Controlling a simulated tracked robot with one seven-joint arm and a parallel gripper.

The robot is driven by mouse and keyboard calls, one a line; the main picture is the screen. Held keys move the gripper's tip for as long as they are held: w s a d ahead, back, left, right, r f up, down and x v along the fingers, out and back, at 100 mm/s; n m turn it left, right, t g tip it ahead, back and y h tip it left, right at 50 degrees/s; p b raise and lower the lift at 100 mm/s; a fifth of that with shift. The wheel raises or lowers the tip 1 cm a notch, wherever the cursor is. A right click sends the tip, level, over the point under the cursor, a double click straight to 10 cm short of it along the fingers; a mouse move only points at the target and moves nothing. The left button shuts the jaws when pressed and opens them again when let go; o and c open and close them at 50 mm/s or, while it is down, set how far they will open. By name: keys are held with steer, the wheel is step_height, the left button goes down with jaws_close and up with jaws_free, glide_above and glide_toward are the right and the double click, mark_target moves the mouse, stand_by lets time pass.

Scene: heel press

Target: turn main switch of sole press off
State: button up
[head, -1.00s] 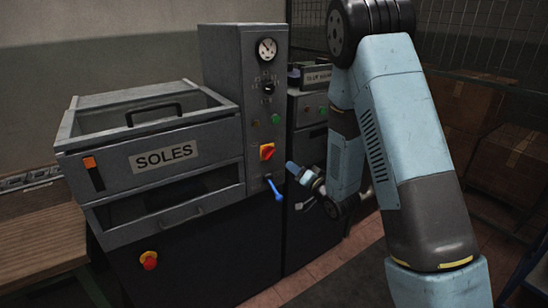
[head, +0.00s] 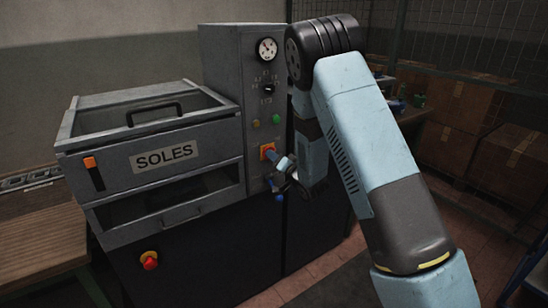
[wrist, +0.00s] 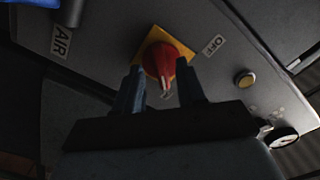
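The main switch of the sole press is a red knob (wrist: 166,62) on a yellow plate (wrist: 183,74). In the head view its orange-yellow plate (head: 267,150) is on the press's control column, partly covered by my gripper (head: 275,162). In the wrist view the knob's white-marked end points down in the picture, and an OFF label (wrist: 214,45) is to the right of the plate. My gripper is open, with one finger on each side of the knob. I cannot tell whether the fingers touch it.
The sole press (head: 165,155) carries a gauge (head: 267,49), green and yellow buttons, and a red emergency knob (head: 149,260) low on its front. An AIR label (wrist: 62,40) and a blue lever (wrist: 36,3) are near the switch. Cardboard boxes (head: 500,165) stand at right.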

steer(key=shift+x, duration=0.9)
steer(key=shift+c, duration=0.4)
jaws_close()
steer(key=shift+d, duration=0.15)
